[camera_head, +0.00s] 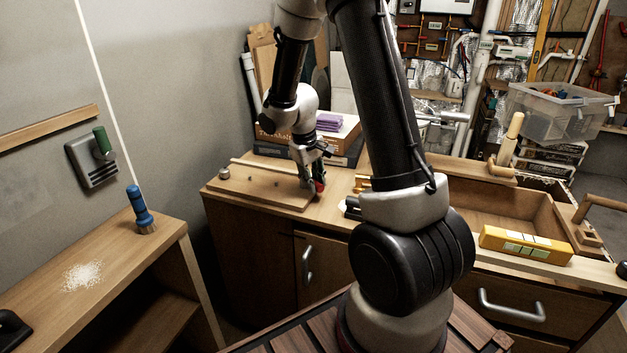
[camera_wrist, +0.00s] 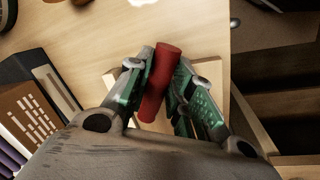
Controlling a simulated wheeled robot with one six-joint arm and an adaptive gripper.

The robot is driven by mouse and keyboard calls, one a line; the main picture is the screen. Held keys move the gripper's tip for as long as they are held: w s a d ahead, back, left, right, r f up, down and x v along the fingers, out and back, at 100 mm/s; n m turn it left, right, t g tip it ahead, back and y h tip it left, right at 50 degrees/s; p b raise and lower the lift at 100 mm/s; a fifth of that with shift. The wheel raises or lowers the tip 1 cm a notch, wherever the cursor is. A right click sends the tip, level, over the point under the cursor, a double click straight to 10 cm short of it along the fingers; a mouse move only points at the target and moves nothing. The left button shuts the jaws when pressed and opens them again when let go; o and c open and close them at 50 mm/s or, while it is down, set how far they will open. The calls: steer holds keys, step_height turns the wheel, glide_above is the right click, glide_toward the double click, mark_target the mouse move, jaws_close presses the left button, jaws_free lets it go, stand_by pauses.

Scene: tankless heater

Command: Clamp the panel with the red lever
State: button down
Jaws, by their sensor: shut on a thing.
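In the wrist view a red cylindrical lever (camera_wrist: 160,82) lies between the two green-padded fingers of my gripper (camera_wrist: 158,92), which are closed against it. In the head view my gripper (camera_head: 314,180) reaches down at the right end of a flat wooden panel (camera_head: 262,187) on the cabinet top. A small part of the red lever (camera_head: 319,186) shows there beside the fingers. The lever's base and any clamp under it are hidden by the gripper, so I cannot tell whether the lever touches the panel.
Cardboard and purple items (camera_head: 329,122) stand behind the gripper. A blue-handled brush (camera_head: 140,208) stands on the left shelf (camera_head: 120,283). A grey wall switch (camera_head: 92,160) is at left.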

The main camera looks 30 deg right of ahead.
steer(key=a+m, duration=0.1)
steer(key=m, duration=0.1)
steer(key=shift+a+m+g, duration=0.2)
steer(key=shift+m+g, duration=0.1)
steer(key=shift+m, duration=0.1)
steer(key=m, duration=0.1)
steer(key=a+m, duration=0.1)
steer(key=m, duration=0.1)
steer(key=shift+w+a+m+g, duration=0.25)
steer(key=shift+w+m+g, duration=0.05)
steer(key=shift+w+m, duration=0.1)
steer(key=m, duration=0.1)
steer(key=w+a+m, duration=0.1)
steer(key=m, duration=0.3)
steer(key=shift+w+a+g+y, duration=0.25)
steer(key=shift+a+g+y, duration=0.15)
steer(key=shift+w+m, duration=0.1)
steer(key=shift+m, duration=0.2)
steer(key=c, duration=1.3)
jaws_free()
steer(key=shift+r, duration=0.15)
